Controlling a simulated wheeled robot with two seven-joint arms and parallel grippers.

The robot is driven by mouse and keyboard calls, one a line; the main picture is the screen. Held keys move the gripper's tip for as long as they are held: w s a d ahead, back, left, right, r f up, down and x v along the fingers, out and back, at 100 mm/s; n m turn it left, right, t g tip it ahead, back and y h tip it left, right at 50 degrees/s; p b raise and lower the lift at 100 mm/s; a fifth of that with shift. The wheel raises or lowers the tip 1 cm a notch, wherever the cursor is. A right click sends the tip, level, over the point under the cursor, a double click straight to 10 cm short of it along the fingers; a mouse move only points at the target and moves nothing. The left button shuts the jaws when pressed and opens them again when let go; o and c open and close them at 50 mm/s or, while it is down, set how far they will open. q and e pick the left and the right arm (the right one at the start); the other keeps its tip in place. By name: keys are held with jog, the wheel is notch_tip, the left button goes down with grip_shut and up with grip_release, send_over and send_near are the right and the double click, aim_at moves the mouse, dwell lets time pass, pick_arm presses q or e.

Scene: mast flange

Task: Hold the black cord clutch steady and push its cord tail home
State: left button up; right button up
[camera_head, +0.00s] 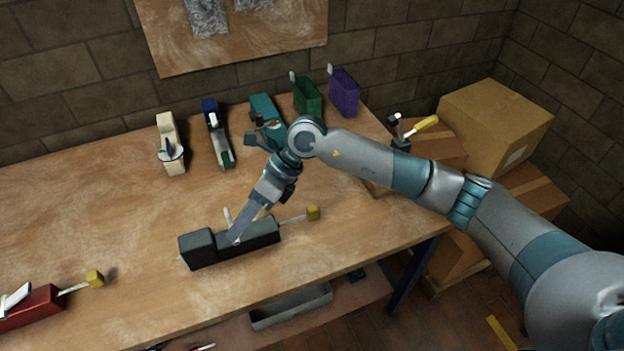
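The black cord clutch (250,236) is a long dark block with a taller left end, lying on the workbench. A small white lever (228,216) stands up at its back. Its cord tail (293,219), a thin pale rod with a yellow knob (313,213), sticks out from its right end. My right gripper (237,234) reaches down from above, with its tip over the middle of the black clutch. I cannot tell whether it touches or grips it, as the fingers are seen edge-on. My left gripper is not in view.
A red clutch (38,307) with a yellow-knobbed tail lies at the lower left. Cream (170,143), blue (214,130), teal (264,110), green (307,97) and purple (344,93) blocks line the back. Cardboard boxes (497,125) stand right. The left bench top (85,215) is clear.

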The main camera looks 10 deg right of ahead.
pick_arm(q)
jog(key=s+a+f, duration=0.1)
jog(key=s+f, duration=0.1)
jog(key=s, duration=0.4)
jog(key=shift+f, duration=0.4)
pick_arm(e)
jog(key=w+d+t+h, duration=0.1)
jog(key=w+d+h, duration=0.3)
jog(key=d, duration=0.4)
jog(key=w+d+h, duration=0.4)
jog(key=d, duration=0.5)
jog(key=shift+w+d+f+t, duration=0.3)
jog(key=shift+t, duration=0.1)
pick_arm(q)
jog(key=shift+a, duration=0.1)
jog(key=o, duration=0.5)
